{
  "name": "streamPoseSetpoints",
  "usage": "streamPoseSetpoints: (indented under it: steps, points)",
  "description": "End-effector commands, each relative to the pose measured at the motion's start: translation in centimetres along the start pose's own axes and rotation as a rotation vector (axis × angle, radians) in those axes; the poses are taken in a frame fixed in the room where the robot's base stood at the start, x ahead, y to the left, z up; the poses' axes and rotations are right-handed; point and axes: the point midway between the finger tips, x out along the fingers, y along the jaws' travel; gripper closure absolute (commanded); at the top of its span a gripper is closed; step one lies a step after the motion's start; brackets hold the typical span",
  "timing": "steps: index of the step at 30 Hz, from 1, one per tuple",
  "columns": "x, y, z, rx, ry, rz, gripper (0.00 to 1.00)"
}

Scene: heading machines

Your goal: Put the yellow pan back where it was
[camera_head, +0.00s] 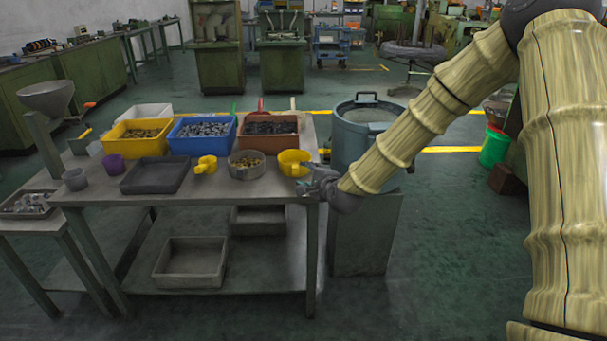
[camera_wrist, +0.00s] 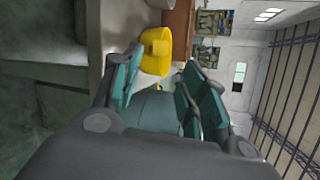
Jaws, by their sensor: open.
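A yellow pan (camera_head: 291,163) stands on the right end of the grey table (camera_head: 215,195), close to its edge. In the wrist view the yellow pan (camera_wrist: 154,48) is just beyond my fingertips, with a short yellow handle pointing towards them. My gripper (camera_head: 305,182) is at the table's right edge, beside the pan. In the wrist view my gripper (camera_wrist: 160,72) has its fingers spread, with a gap between them and nothing clearly held. A second, smaller yellow vessel with a handle (camera_head: 206,164) stands further left on the table.
A round metal bowl of parts (camera_head: 246,165) sits left of the pan. Red-brown (camera_head: 268,139), blue (camera_head: 202,147) and yellow (camera_head: 139,147) bins stand behind, with a dark tray (camera_head: 156,176) in front. A large grey drum (camera_head: 352,139) stands right of the table, behind my arm.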

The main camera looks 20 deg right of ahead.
Motion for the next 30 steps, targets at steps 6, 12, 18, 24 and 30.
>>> streamPoseSetpoints:
  steps: [6,12,18,24,30]
  points:
    - [-1.0,0.0,0.0,0.0,0.0,-0.001,0.57]
    - [-1.2,3.0,-0.2,-0.06,0.006,0.05,0.57]
    - [-3.7,15.6,-1.4,-0.348,-0.001,0.272,0.57]
    - [-9.8,29.4,-3.3,-0.701,-0.083,0.547,0.57]
    - [-18.6,41.0,-5.3,-1.028,-0.25,0.811,0.57]
